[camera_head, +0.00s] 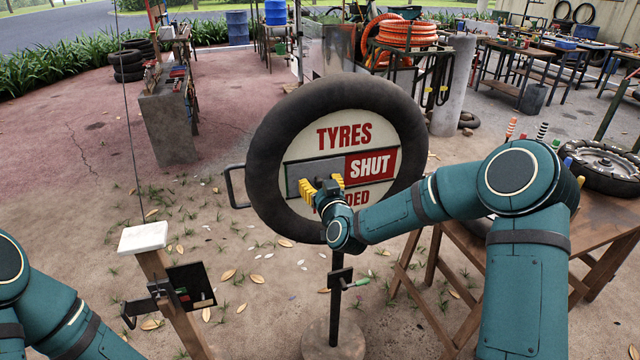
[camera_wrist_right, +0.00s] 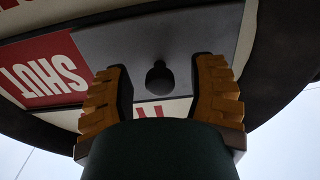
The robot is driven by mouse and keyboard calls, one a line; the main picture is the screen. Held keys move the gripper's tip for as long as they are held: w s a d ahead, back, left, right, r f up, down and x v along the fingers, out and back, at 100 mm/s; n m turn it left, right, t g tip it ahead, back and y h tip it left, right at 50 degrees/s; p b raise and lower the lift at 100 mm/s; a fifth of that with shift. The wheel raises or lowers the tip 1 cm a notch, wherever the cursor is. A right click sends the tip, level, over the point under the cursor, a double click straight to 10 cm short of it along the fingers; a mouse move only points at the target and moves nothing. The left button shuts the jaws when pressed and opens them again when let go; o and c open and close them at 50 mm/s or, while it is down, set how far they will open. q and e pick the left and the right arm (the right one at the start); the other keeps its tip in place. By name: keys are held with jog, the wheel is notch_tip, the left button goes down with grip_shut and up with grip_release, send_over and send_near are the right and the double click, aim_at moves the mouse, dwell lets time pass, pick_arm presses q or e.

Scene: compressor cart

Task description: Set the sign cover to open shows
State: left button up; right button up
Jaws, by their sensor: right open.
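The round sign in a black tyre (camera_head: 268,150) stands on a post and reads TYRES at the top. A grey sliding cover (camera_head: 300,172) lies over the left part of its middle band, and the red SHUT panel (camera_head: 370,167) shows to the right. In the right wrist view the grey cover (camera_wrist_right: 205,45) has a dark round knob (camera_wrist_right: 159,78). My right gripper (camera_head: 322,185) is at the cover, its yellow fingers apart. In the right wrist view the gripper (camera_wrist_right: 160,95) has one finger on each side of the knob, with gaps. My left gripper is out of view.
A wooden table (camera_head: 600,215) with a wheel (camera_head: 605,165) stands at the right, near my right arm. A post with a white top (camera_head: 143,237) stands at the front left.

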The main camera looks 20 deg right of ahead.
aim_at(344, 174)
grip_shut()
jog(key=d+b, duration=0.4)
jog(key=d, duration=0.3)
jog(key=shift+d+f, duration=0.2)
jog(key=d+b, duration=0.3)
jog(key=d, duration=0.4)
jog(key=shift+d+r, duration=0.15)
jog(key=shift+d, duration=0.1)
jog(key=shift+d+r, duration=0.1)
jog(key=shift+d, duration=0.25)
grip_release()
jog(key=shift+d, duration=0.15)
jog(key=s, duration=1.2)
